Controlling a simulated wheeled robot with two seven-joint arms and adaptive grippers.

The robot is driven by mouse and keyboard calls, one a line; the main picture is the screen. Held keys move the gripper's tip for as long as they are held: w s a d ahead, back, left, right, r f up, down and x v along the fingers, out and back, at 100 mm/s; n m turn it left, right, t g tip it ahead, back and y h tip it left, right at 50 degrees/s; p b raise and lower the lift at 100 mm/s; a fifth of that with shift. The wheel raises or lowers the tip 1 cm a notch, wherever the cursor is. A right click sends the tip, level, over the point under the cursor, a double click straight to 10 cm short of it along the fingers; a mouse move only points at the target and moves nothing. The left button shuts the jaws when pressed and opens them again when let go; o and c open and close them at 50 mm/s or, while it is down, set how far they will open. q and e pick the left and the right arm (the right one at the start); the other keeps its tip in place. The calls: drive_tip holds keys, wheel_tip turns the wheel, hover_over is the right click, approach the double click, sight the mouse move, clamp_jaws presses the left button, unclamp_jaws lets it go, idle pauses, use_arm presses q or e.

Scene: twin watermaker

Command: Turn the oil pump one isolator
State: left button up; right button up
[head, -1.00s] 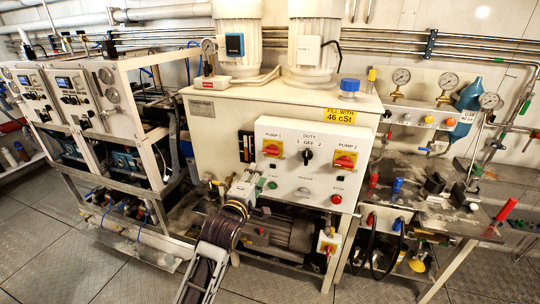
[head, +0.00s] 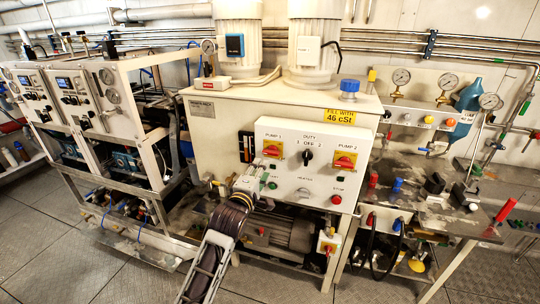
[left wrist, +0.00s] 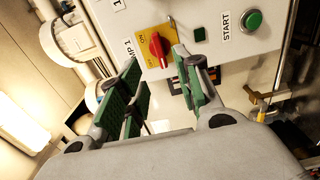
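The pump one isolator (head: 272,149) is a red rotary handle on a yellow plate, at the upper left of the white control panel (head: 322,187). In the left wrist view the isolator (left wrist: 157,48) shows beyond the fingers, its red handle lying roughly along the picture's vertical. My left gripper (head: 262,168) is just below the isolator in the head view. In the left wrist view the left gripper (left wrist: 160,82) is open and empty, its green-padded fingers apart with the isolator seen between their tips. They appear short of the handle. My right gripper is not in view.
A matching pump two isolator (head: 345,160) and a black duty selector (head: 307,157) share the panel. A green start button (left wrist: 253,20) is near the isolator. A motor (head: 283,232) and frame legs lie below the panel. Open floor (head: 70,265) lies at front left.

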sight(270, 154)
use_arm(q)
drive_tip(key=shift+p+x, duration=0.4)
drive_tip(key=shift+x, duration=3.3)
drive_tip(key=shift+w+d, duration=0.2)
drive_tip(key=shift+w, duration=0.45)
drive_tip(key=shift+x, duration=0.8)
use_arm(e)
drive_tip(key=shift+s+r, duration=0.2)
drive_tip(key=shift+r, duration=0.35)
